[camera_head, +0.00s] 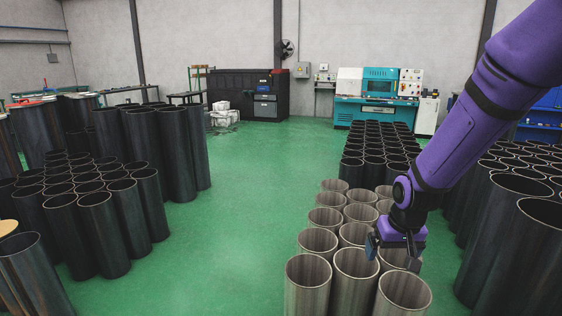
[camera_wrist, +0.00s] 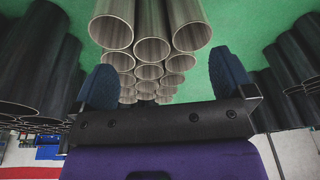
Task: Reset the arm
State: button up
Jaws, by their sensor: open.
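My purple arm reaches in from the upper right in the head view. My gripper (camera_head: 392,246) hangs over the front rows of the lighter grey open cylinders (camera_head: 307,282). In the wrist view the two blue fingers of my gripper (camera_wrist: 163,85) stand wide apart with nothing held between them. The light cylinders also show in the wrist view (camera_wrist: 152,35), beyond and between the fingers. I cannot tell whether a fingertip touches a cylinder rim. The gripper hides parts of the cylinders behind it.
Dark cylinders stand in groups at the left (camera_head: 100,235), behind the light ones (camera_head: 375,145) and at the right (camera_head: 515,245). Green floor (camera_head: 235,200) is clear in the middle aisle. A black machine (camera_head: 248,95) and a teal machine (camera_head: 378,95) stand at the back wall.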

jog(key=s+d+r+t, duration=0.1)
jog(key=s+r, duration=0.4)
jog(key=r, duration=0.3)
jog(key=s+d+r+t, duration=0.1)
jog(key=s+d+r, duration=0.1)
jog(key=s+r, duration=0.45)
jog(key=s+d+r, duration=0.1)
jog(key=s+r, duration=0.7)
jog(key=s, duration=0.4)
jog(key=shift+d+r+t, duration=0.15)
jog(key=shift+r+t, duration=0.1)
jog(key=shift+t, duration=0.15)
